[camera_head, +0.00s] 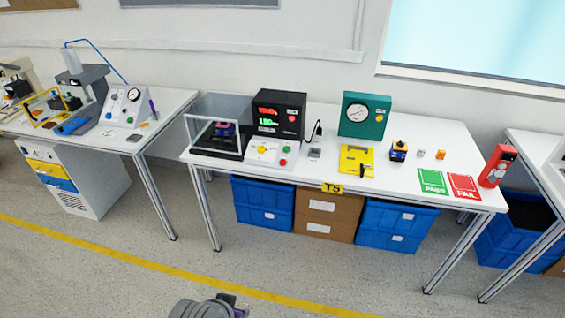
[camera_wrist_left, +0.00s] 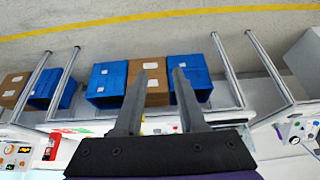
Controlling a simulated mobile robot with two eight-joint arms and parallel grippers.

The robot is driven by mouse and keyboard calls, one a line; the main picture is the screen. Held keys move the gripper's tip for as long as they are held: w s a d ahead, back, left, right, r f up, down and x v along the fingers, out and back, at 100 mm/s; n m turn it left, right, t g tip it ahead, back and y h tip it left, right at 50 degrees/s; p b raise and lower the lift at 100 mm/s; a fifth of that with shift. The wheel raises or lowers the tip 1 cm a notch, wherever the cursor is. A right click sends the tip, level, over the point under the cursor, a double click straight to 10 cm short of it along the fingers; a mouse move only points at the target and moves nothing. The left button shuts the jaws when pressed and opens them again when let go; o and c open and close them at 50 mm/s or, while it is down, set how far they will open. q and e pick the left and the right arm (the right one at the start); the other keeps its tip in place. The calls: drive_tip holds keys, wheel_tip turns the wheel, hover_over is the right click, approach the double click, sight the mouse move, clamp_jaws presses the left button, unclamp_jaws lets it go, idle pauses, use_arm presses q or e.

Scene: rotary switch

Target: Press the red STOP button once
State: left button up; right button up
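A white control panel (camera_head: 268,152) stands on the front left part of the middle table. My left gripper (camera_wrist_left: 165,72) is open and empty in the left wrist view, over the floor side of the table and apart from the panel. A grey part of my arm (camera_head: 203,308) shows at the bottom of the head view. My right gripper is not in view.
A clear-walled box (camera_head: 216,140) stands left of the panel, and a black display unit (camera_head: 279,114) with its own red control stands behind it. A green gauge box (camera_head: 364,115) and a yellow fixture (camera_head: 357,160) are to the right. The floor before the table is free.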

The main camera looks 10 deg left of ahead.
use_arm(q)
clamp_jaws()
idle(1.4)
